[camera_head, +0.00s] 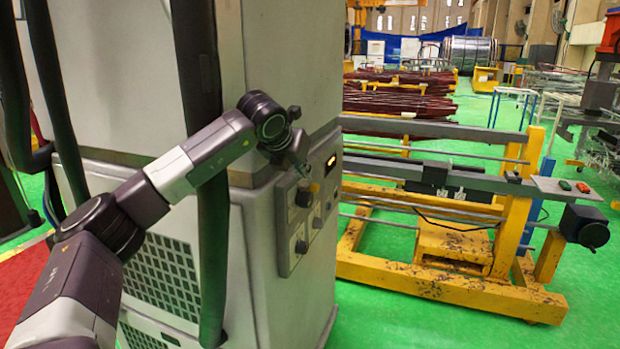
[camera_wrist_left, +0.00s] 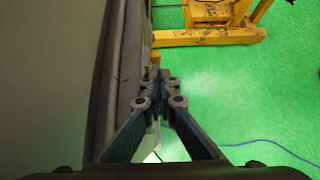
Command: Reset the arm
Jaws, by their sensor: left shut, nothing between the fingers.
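My left arm (camera_head: 190,165) comes in from the left and reaches in front of the grey machine cabinet (camera_head: 262,225). My left gripper (camera_head: 304,168) is close to the cabinet's control panel (camera_head: 308,200), which has several dark knobs and a small lit display. Whether it touches the panel I cannot tell. In the left wrist view, the fingers of the left gripper (camera_wrist_left: 160,76) are together with nothing between them. The cabinet's side fills the left of that view. My right gripper does not show.
A yellow frame (camera_head: 440,285) with long grey rails stands to the right of the cabinet. A grey plate with a green and a red button (camera_head: 583,187) sits at its right end. Green floor (camera_head: 400,325) is clear in front. A blue cable (camera_wrist_left: 270,146) lies on the floor.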

